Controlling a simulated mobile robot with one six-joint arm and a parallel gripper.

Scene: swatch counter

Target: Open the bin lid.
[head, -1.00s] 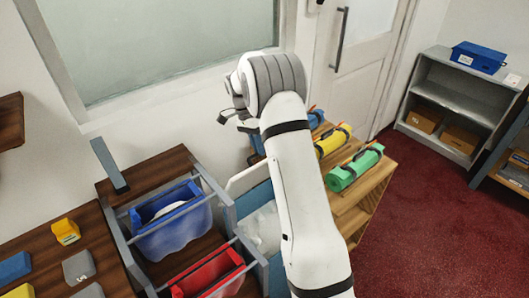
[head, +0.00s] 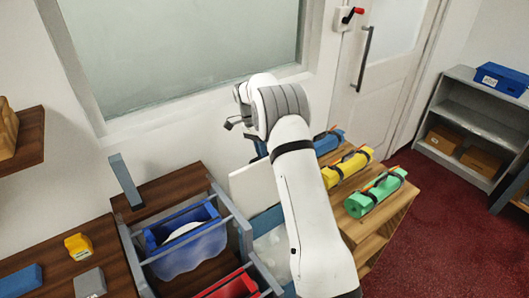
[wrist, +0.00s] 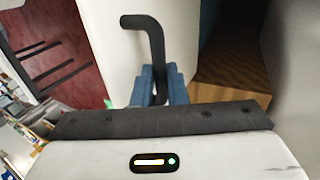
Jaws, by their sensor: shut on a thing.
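The bin's white lid (head: 252,187) stands raised at a steep tilt at the back of the bin in the head view. The bin's blue rim (head: 264,221) surrounds an uncovered opening with crumpled white contents (head: 268,248); my arm hides its right part. In the wrist view, the blue fingers of my gripper (wrist: 160,76) are shut on a dark bent handle (wrist: 147,22) in front of the white lid surface (wrist: 108,45). In the head view my arm mostly hides the gripper and the handle.
A rack left of the bin holds a blue tub (head: 186,240) and a red tub (head: 235,286). To the right, a wooden shelf unit (head: 372,240) carries blue, yellow (head: 349,170) and green (head: 375,193) rolls. A grey shelf (head: 475,125) stands farther right over open red floor.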

